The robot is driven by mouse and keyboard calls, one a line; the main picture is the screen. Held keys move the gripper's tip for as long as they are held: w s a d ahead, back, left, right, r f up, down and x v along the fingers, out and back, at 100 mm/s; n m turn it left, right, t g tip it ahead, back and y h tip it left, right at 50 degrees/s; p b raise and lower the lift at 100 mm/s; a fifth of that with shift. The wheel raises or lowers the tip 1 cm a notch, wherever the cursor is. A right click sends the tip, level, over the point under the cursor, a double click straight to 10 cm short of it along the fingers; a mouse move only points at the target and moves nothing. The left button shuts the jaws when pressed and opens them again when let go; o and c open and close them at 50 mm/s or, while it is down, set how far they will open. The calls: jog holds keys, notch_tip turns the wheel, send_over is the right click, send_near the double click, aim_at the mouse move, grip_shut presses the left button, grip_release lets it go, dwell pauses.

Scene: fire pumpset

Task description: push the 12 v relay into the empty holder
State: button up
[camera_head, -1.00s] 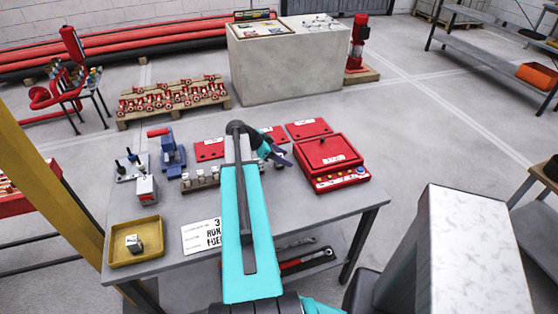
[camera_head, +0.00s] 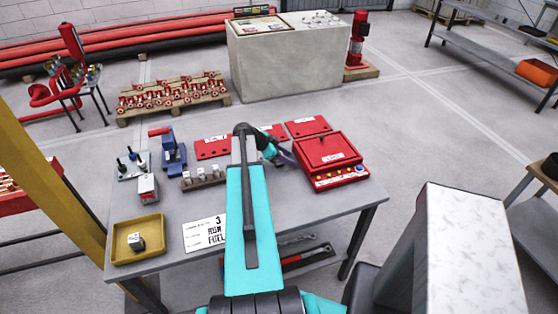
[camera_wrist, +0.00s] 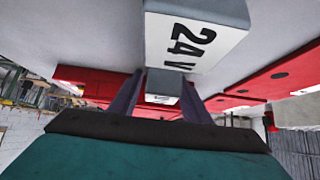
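My gripper (camera_head: 284,156) is over the back of the workbench, left of the red box; the arm partly hides it. In the wrist view two dark purple fingers (camera_wrist: 160,88) flank a small grey block (camera_wrist: 162,86) with an unreadable label. I cannot tell whether they touch it. Several pale relays stand in a row on a holder (camera_head: 203,176) left of my arm. A small cube (camera_head: 136,242) lies in a yellow tray. No 12 V label is readable, and no empty holder is clear.
The red box (camera_head: 331,162) stands right of the gripper, with red plates (camera_head: 307,126) behind. A blue clamp-like device (camera_head: 173,152) and a boxy unit (camera_head: 147,187) stand left. The yellow tray (camera_head: 117,256) and a printed card (camera_head: 204,233) lie in front.

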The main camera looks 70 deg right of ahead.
jog(key=c, duration=0.9)
jog(key=shift+r, duration=0.15)
jog(key=shift+r+b, duration=1.15)
jog(key=shift+r, duration=0.35)
jog(key=w+a+b, duration=0.1)
jog(key=a, duration=0.4)
jog(key=w+a+r+b, duration=0.1)
jog(key=a+b, duration=0.1)
jog(key=a, duration=0.3)
jog(key=w+a+b, duration=0.1)
jog(key=a+b, duration=0.1)
jog(key=a, duration=0.3)
jog(key=shift+w+a+r, duration=0.25)
jog(key=shift+a+r, duration=0.1)
